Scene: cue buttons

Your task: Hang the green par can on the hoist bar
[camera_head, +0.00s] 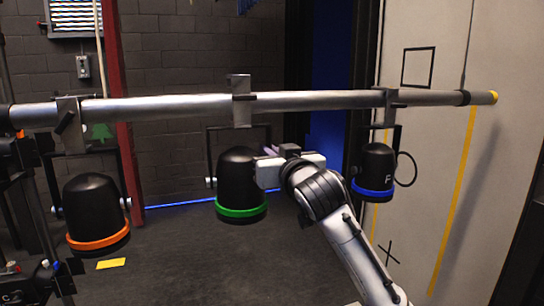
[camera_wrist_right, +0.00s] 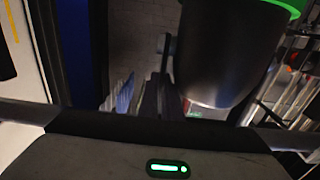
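The green par can (camera_head: 238,172) is a black can with a green ring at its lower end. It is upright below the middle of the hoist bar (camera_head: 170,107), and its clamp (camera_head: 241,102) appears hooked over the bar. My right gripper (camera_head: 268,168) is at the can's right side, touching or very close to it. The can (camera_wrist_right: 225,55) also shows large in the right wrist view, beside the dark fingers (camera_wrist_right: 158,98). Whether the fingers grip the can or its yoke is unclear. My left gripper is not visible.
An orange-ringed par can (camera_head: 93,208) hangs to the left and a blue-ringed one (camera_head: 376,172) to the right on the same bar. A pale wall panel (camera_head: 440,150) stands at the right. A yellow floor mark (camera_head: 111,263) lies below. Bar between the cans is clear.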

